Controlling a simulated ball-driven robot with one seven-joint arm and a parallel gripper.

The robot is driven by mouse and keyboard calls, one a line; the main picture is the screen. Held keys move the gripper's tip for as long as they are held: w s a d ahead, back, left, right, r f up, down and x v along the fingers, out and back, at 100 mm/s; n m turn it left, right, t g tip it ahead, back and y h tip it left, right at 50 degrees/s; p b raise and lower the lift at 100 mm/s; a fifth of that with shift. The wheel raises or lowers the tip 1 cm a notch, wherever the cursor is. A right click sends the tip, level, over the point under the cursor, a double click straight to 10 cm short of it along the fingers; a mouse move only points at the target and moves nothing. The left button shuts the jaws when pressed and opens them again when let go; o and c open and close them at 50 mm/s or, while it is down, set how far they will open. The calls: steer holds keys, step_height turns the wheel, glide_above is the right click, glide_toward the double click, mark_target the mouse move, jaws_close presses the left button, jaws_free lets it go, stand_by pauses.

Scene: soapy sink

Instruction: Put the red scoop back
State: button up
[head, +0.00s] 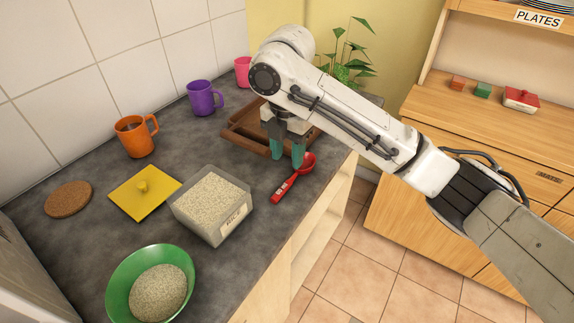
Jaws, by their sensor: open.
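The red scoop (283,187) lies on the grey counter near its right edge, its round bowl toward the back right and its handle pointing to the front left. My gripper (288,157) points down just behind the scoop, with its two teal fingertips apart. One fingertip is close to the scoop's bowl; I cannot tell whether they touch. Nothing shows between the fingers. A brown wooden tray (240,133) sits behind my gripper, partly hidden by my arm.
An open rice box (236,222), a yellow lid (145,192), a cork coaster (68,198) and a green bowl of grain (117,287) stand in front. Orange (134,140), purple (203,99) and pink mugs (243,72) line the wall. A plant (347,62) stands behind my arm.

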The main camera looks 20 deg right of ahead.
steer(key=shift+r, duration=2.25)
